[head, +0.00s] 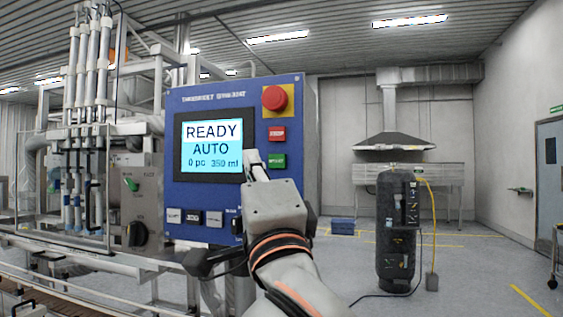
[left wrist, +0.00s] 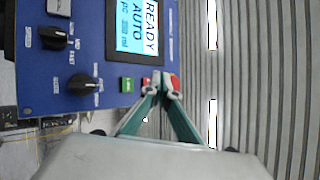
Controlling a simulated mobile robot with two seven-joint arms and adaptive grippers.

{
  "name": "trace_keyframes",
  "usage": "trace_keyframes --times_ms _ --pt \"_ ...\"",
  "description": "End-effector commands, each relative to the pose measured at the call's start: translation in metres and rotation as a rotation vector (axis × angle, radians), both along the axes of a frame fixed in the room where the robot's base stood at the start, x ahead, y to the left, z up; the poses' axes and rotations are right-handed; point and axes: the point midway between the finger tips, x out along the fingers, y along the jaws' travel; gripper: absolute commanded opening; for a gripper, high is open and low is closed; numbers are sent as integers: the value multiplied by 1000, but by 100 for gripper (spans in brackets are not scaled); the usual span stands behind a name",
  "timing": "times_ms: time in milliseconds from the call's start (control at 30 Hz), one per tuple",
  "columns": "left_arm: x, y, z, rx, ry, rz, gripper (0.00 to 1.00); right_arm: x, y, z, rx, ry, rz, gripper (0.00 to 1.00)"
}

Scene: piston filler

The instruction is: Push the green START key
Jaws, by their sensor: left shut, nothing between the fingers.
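The green START key (head: 277,161) is on the blue control panel (head: 240,92), below a red key (head: 277,133) and a red mushroom button (head: 274,98). My left gripper (head: 254,158) is shut and empty. In the head view its fingertips appear just left of the green key, in front of the panel; the gap in depth is hard to tell. In the left wrist view the panel is turned sideways; the green key (left wrist: 127,84) lies left of the shut fingertips (left wrist: 161,80), which overlap the red buttons. My right gripper is not in view.
The panel's screen (head: 209,146) reads READY, AUTO, 0 pc, 350 ml. Black rotary knobs (left wrist: 84,84) stick out of the panel near the green key. Filler pipework (head: 90,120) stands at left. A black tank (head: 397,230) stands on the floor at right.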

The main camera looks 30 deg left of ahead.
Motion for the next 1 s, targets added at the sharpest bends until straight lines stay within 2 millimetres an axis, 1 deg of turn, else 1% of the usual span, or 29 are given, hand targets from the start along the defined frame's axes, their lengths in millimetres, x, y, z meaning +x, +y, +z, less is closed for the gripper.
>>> trace_keyframes --times_ms 167,267,367,733,800,1000 --pt "1 0 0 1 2 2 0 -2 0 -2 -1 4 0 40" --pt "6 2 0 2 2 4 0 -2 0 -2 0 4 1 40" --pt "14 4 0 4 3 7 0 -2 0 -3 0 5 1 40" --pt "61 16 0 3 3 8 0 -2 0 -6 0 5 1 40" --pt "69 17 -1 5 3 8 0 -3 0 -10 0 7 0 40" --pt "82 20 -1 1 2 5 0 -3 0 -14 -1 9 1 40"
